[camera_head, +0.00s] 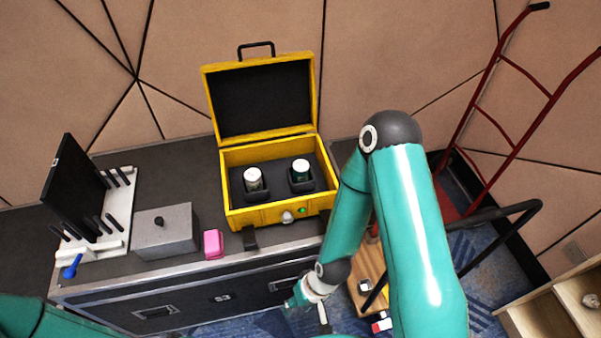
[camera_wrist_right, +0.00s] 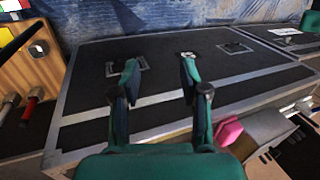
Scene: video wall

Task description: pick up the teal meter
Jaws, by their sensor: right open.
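A paler white-topped item (camera_head: 253,179) stands in the left slot. My right gripper (camera_head: 308,306) is low in front of the dark counter, well below and apart from the case. In the wrist view, my right gripper (camera_wrist_right: 158,68) is open and empty, its fingers before the counter's front. My left gripper is out of view.
On the counter (camera_head: 185,185) are a pink block (camera_head: 213,244), a grey lidded box (camera_head: 166,232) and a white rack (camera_head: 115,205) with a black panel and a blue-handled tool (camera_head: 73,267). A red hand truck (camera_head: 490,115) stands at the right.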

